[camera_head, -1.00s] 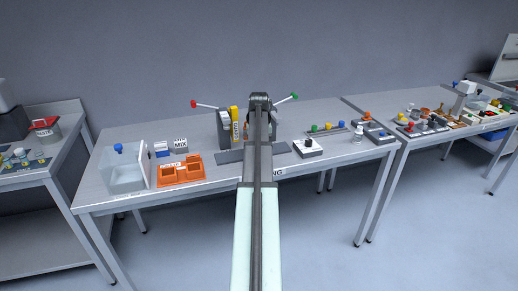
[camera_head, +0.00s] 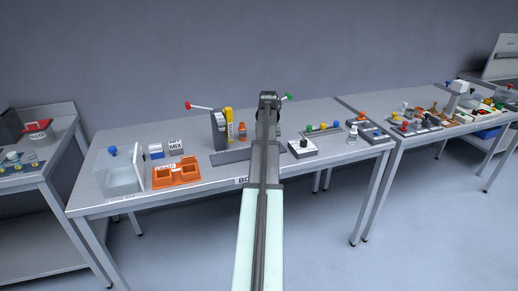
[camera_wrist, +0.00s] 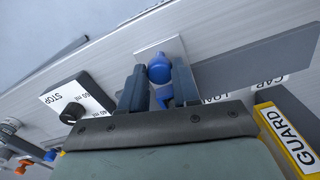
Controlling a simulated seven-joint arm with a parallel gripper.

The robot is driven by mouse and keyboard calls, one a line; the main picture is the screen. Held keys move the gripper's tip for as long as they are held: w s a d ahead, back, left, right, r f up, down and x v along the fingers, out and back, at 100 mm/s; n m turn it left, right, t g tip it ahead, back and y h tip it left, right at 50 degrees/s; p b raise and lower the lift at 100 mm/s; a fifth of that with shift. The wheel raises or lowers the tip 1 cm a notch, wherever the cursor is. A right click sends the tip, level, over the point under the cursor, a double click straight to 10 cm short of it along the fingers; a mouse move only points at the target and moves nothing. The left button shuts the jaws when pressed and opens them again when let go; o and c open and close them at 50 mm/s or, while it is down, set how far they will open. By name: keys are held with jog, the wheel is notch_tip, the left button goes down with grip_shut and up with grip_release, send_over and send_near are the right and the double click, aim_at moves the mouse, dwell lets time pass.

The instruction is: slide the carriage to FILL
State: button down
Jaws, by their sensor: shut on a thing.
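In the wrist view my gripper (camera_wrist: 160,92) is shut on a blue knob (camera_wrist: 159,68), one finger on each side. The knob stands on a small pale plate (camera_wrist: 147,50), which appears to be the carriage. A flat dark grey strip (camera_wrist: 255,62) extends to the right of the plate. Lettering beside the strip is partly hidden; "LOA" and "CAP" show, and I cannot read FILL. In the head view the grey strip (camera_head: 228,157) shows left of my arm, which hides the knob, the plate and my fingertips.
A yellow GUARD plate (camera_wrist: 288,138) stands near my gripper at right. A white block with a black knob, marked STOP (camera_wrist: 72,105), lies on the other side. In the head view, a red-tipped lever (camera_head: 200,106) and an orange tray (camera_head: 176,172) are to the left.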

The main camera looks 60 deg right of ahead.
jog(key=s+d, duration=0.4)
jog(key=shift+d, duration=0.1)
jog(key=c, duration=0.8)
grip_release()
notch_tip(320, 180, up, 14)
jog(key=shift+f, duration=0.1)
dwell(0.6)
